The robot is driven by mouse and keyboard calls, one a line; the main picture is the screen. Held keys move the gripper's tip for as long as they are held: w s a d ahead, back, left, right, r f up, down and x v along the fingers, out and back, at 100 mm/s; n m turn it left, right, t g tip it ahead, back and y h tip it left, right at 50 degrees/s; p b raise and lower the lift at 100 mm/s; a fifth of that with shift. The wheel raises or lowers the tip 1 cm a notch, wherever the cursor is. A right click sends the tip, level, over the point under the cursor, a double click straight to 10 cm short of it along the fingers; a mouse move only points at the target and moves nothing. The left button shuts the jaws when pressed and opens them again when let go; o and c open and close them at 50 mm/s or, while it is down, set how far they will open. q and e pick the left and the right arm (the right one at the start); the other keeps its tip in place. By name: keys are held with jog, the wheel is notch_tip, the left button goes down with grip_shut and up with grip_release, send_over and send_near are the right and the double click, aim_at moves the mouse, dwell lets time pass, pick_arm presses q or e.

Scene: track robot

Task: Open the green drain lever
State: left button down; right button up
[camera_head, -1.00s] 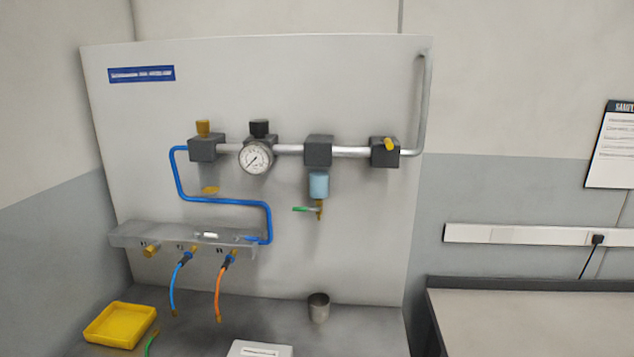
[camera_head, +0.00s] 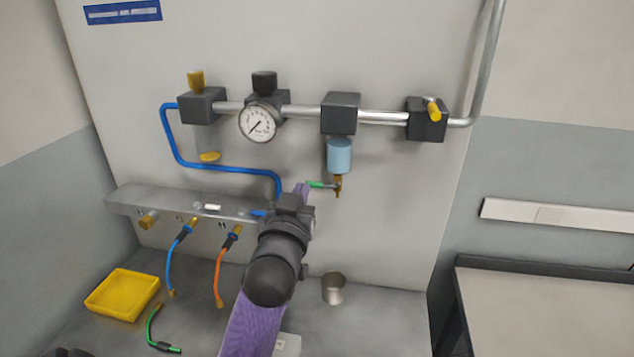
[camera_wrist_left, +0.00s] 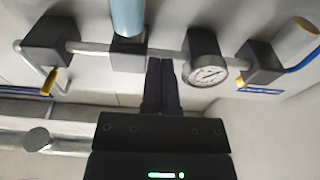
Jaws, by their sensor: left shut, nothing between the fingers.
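The green drain lever (camera_head: 316,184) points left, roughly level, from the brass drain valve (camera_head: 338,188). The valve hangs below the light-blue filter bowl (camera_head: 340,155). My left gripper (camera_head: 303,187) is just left of the lever's free end in the head view; I cannot tell whether they touch. In the left wrist view its dark fingers (camera_wrist_left: 160,62) are shut with nothing between them. That view is upside down; the filter bowl (camera_wrist_left: 127,15) shows at its top, and the lever is not seen.
A pressure gauge (camera_head: 257,122) and a metal pipe (camera_head: 383,117) run above on the panel. A metal cup (camera_head: 333,287) stands on the bench below the valve. A yellow tray (camera_head: 122,294) and blue and orange hoses are at left. The panel right of the valve is clear.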

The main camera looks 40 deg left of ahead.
pick_arm(q)
jog(key=r, duration=0.2)
send_over(321, 184)
jog(key=s+a, duration=0.1)
jog(key=f, duration=0.4)
jog(key=shift+s+f, duration=0.2)
jog(key=shift+s, duration=0.2)
pick_arm(e)
jog(key=shift+s+d+r, duration=0.1)
jog(key=shift+s+r, duration=0.15)
